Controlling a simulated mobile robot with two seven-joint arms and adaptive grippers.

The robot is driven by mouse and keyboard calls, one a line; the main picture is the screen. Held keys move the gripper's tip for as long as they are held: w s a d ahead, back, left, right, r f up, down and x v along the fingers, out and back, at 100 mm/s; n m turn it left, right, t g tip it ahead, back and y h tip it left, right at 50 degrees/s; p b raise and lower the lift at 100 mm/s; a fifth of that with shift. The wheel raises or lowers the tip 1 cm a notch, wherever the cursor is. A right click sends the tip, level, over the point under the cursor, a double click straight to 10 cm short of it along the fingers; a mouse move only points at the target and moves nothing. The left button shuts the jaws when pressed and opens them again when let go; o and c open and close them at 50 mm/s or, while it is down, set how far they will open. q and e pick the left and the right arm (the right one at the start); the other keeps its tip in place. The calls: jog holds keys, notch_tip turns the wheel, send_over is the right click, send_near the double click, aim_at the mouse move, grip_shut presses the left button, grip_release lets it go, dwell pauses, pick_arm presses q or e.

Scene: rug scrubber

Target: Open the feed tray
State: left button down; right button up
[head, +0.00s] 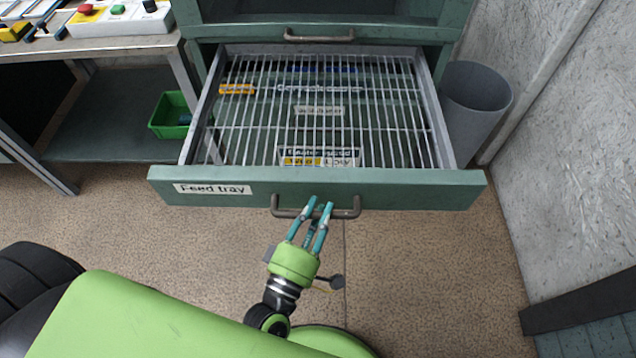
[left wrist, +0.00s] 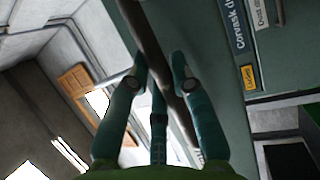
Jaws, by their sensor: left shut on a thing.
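The feed tray (head: 318,188) is a green-fronted drawer with a white "Feed tray" label (head: 213,189) and a wire grid (head: 330,110) inside. It stands pulled out from the green cabinet. Its grey bar handle (head: 347,213) is on the front; the bar also crosses the left wrist view (left wrist: 150,45). My left gripper (head: 318,206) has its teal fingers at the middle of the handle and is shut on it. In the left wrist view the fingers (left wrist: 160,75) lie on both sides of the bar. My right gripper is not in view.
A grey bin (head: 474,100) stands right of the tray, near the wall. A metal table (head: 100,47) with a button box is at the left, with a green crate (head: 172,115) on its lower shelf. The floor before the tray is clear.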

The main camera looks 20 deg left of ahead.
pick_arm(q)
jog(key=shift+s+d, duration=0.15)
jog(key=shift+s, duration=0.4)
jog(key=shift+s+d, duration=0.15)
jog(key=shift+s, duration=0.4)
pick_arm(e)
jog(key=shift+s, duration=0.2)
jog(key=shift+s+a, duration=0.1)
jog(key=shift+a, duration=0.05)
pick_arm(q)
jog(key=c, duration=1)
grip_release()
jog(key=shift+c, duration=0.2)
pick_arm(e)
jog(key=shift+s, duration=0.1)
pick_arm(q)
jog(key=v, duration=1.2)
jog(key=shift+f, duration=0.15)
